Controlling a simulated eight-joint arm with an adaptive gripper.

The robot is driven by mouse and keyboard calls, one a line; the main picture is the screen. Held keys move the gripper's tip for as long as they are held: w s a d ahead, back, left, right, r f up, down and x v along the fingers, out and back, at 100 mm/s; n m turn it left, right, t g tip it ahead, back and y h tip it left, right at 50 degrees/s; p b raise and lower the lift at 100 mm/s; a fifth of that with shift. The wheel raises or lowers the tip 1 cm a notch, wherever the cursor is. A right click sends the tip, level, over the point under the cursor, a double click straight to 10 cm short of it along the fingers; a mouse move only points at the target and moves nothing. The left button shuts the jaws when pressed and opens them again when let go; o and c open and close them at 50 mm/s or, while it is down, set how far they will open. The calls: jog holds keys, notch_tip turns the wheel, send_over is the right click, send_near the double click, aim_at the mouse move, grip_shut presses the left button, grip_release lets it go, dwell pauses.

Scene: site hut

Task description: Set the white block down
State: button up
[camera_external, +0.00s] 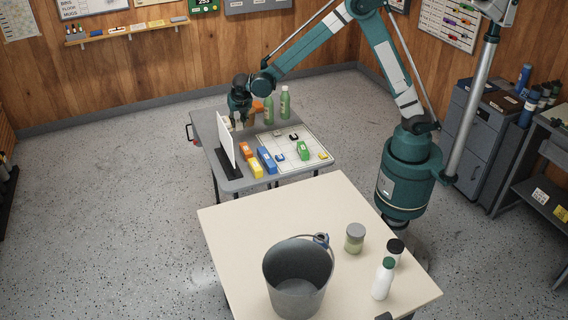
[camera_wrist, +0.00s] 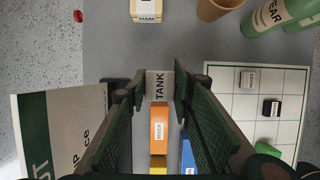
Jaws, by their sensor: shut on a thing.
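My gripper (camera_wrist: 160,88) is shut on a whitish block marked TANK (camera_wrist: 160,84), which sits between the fingertips in the wrist view. Only its labelled face shows there; the fingers cover its sides. In the external view my gripper (camera_external: 240,118) is over the far left part of the grey table (camera_external: 204,128), behind the white panel. The held block is hard to make out there, and I cannot tell its height above the table. A second pale block, marked HAM (camera_wrist: 146,11), stands apart at the top of the wrist view.
A white panel (camera_external: 226,141) stands upright left of orange (camera_external: 246,150), yellow (camera_external: 256,168) and blue (camera_external: 267,160) blocks. A gridded board (camera_external: 312,143) holds a green block (camera_external: 302,150) and small pieces. Green bottles (camera_external: 285,103) and a brown cup (camera_wrist: 215,9) stand nearby.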

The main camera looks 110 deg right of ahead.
jog(key=s+a, duration=0.2)
jog(key=a, duration=3.9)
jog(key=s+a+b, duration=0.1)
jog(key=s+a, duration=2.4)
jog(key=a, duration=0.2)
jog(key=shift+r, duration=0.15)
jog(key=shift+f+b, duration=0.9)
jog(key=shift+f, duration=2.05)
jog(key=shift+f+b, duration=0.7)
jog(key=shift+f, duration=1.35)
